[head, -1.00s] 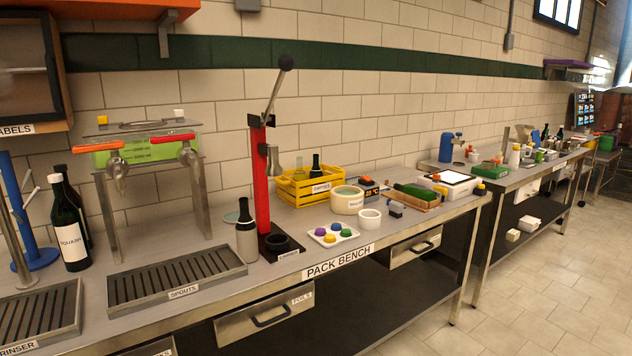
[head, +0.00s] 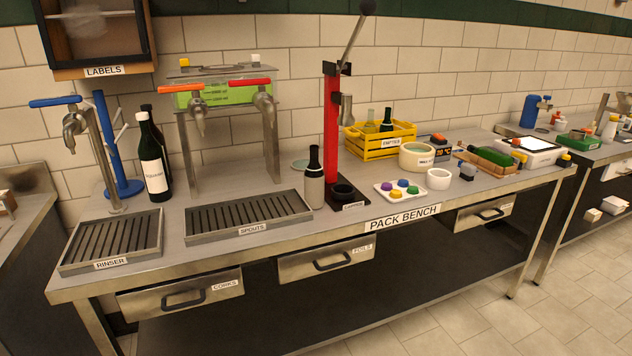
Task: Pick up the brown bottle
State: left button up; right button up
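No bottle in the head view is plainly brown. A dark bottle with a white label (head: 153,172) stands upright on the bench between the rinser and the spouts. A second dark bottle (head: 147,108) stands behind it, mostly hidden; it may be brown, but I cannot tell. A bottle-like item with a dark neck and grey body (head: 314,190) stands left of the red capper (head: 332,130). A dark green bottle (head: 387,121) stands in the yellow crate (head: 378,149). A green bottle (head: 490,156) lies at the right of the bench. Neither of my grippers is in view.
The pack bench (head: 350,235) spans the view. It carries the rinser tray (head: 112,240), spouts tray (head: 250,221), a tap stand (head: 100,150), a plate of coloured caps (head: 399,192) and white rolls (head: 417,157). A dark cabinet (head: 95,35) hangs upper left. Floor is clear at front right.

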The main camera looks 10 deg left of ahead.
aim_at(314, 172)
jog(key=i+l+u, duration=0.15)
jog(key=i+l, duration=0.2)
jog(key=i+l+u, duration=0.1)
jog(key=i+l, duration=0.25)
jog(key=l, duration=0.15)
jog(key=i+l+u, duration=0.15)
jog(key=i+l, duration=0.15)
jog(key=l, duration=0.2)
